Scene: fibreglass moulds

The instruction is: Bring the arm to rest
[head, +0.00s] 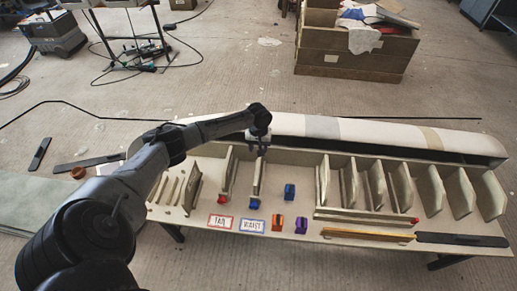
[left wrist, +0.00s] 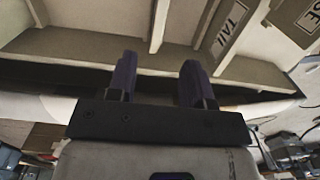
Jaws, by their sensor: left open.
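My left arm reaches in from the left in the head view. Its gripper (head: 262,150) hangs over the back of the table, close to the long pale mould (head: 390,134) and above the upright pale ribs. In the left wrist view the two dark fingers of the gripper (left wrist: 157,68) stand apart with nothing between them. Pale boards with ribs (left wrist: 90,45) and a TAIL label (left wrist: 234,20) show beyond the fingers. My right gripper is in neither view.
A wooden crate (head: 345,66) stands behind on open floor.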

